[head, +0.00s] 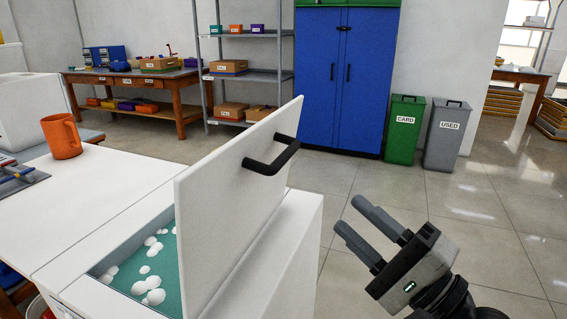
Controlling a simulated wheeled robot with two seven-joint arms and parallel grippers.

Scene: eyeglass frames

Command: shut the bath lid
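The white bath lid (225,200) stands raised and tilted on the right side of the bath. A black bar handle (270,158) is fixed to its upper part, on the face turned toward the right. Under it the bath (128,271) lies open in the white bench, with teal liquid and several white foam blobs showing; the lid hides part of it. My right gripper (352,215) is right of the lid, apart from it and lower than the handle. Its two fingers are spread with nothing between them. My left gripper is not in view.
The white bench top (90,200) carries an orange mug (62,136) and a grey tray (17,178) with coloured items at the left. A blue cabinet (335,80), a green bin (404,130) and a grey bin (446,135) stand behind. The floor around my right gripper is clear.

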